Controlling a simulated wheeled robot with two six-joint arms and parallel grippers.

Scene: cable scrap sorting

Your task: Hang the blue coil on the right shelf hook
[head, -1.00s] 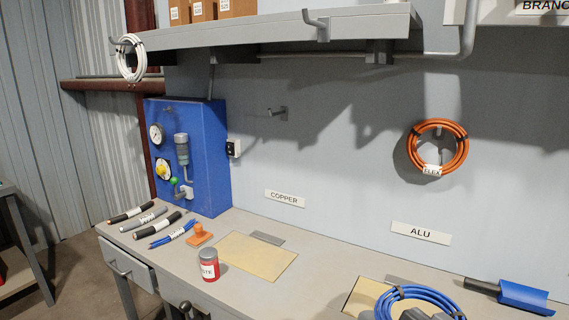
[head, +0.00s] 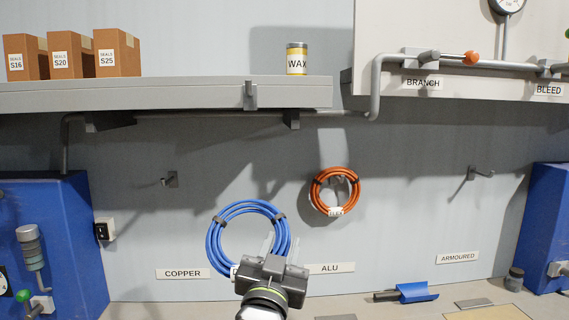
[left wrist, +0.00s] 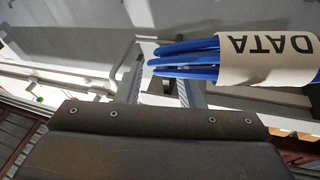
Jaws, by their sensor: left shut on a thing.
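The blue coil (head: 213,240) hangs upright in front of the back wall, its ring facing me. My left gripper (head: 269,243) is shut on its lower right part. In the left wrist view the coil's blue strands (left wrist: 185,58) and its white DATA label (left wrist: 268,60) show at the fingers (left wrist: 160,80). The right shelf hook (head: 250,95) is on the shelf's front edge, above the coil, and looks empty. The coil is apart from it. My right gripper is not in view.
The shelf (head: 170,93) carries several boxes (head: 70,58) and a WAX tin (head: 297,58). An orange coil (head: 318,190) hangs on a wall hook to the right. A pipe (head: 375,90) runs below the shelf. Empty wall hooks (head: 172,180) (head: 480,173) stick out.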

